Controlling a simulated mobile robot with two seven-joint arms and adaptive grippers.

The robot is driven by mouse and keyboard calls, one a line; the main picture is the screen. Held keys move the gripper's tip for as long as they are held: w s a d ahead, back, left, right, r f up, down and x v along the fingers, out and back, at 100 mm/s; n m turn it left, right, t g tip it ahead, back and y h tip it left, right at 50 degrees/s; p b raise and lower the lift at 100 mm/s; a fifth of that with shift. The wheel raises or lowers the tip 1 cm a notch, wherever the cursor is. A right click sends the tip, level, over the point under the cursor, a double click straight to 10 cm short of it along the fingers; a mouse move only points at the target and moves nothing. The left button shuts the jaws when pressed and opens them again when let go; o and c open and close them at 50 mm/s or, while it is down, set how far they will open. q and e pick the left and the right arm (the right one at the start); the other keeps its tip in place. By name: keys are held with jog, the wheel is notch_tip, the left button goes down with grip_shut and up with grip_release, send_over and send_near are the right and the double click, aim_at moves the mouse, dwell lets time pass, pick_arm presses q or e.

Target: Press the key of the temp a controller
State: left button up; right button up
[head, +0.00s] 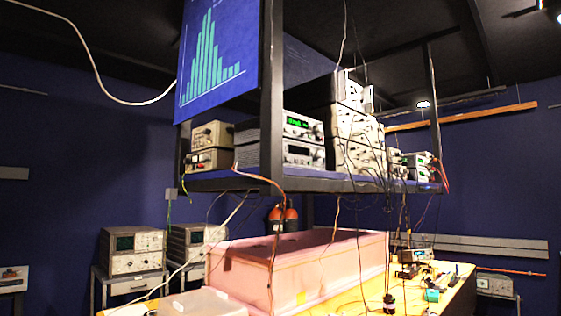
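Several instruments stand on a raised shelf (340,187); no label is readable, so I cannot tell which is the temp a controller. One box with a lit green display (301,126) sits on another box (303,154) left of the middle. Smaller units with green readouts (420,159) stand at the shelf's right end. Beige boxes (211,135) stand at its left end. No key can be made out at this size. Neither of my grippers is in view.
A pink foam enclosure (331,268) stands on a yellow table (438,299) below the shelf. Cables hang in front of it. Dark posts (272,95) hold the shelf. Small parts lie at the table's right. Oscilloscopes (132,250) stand at the left.

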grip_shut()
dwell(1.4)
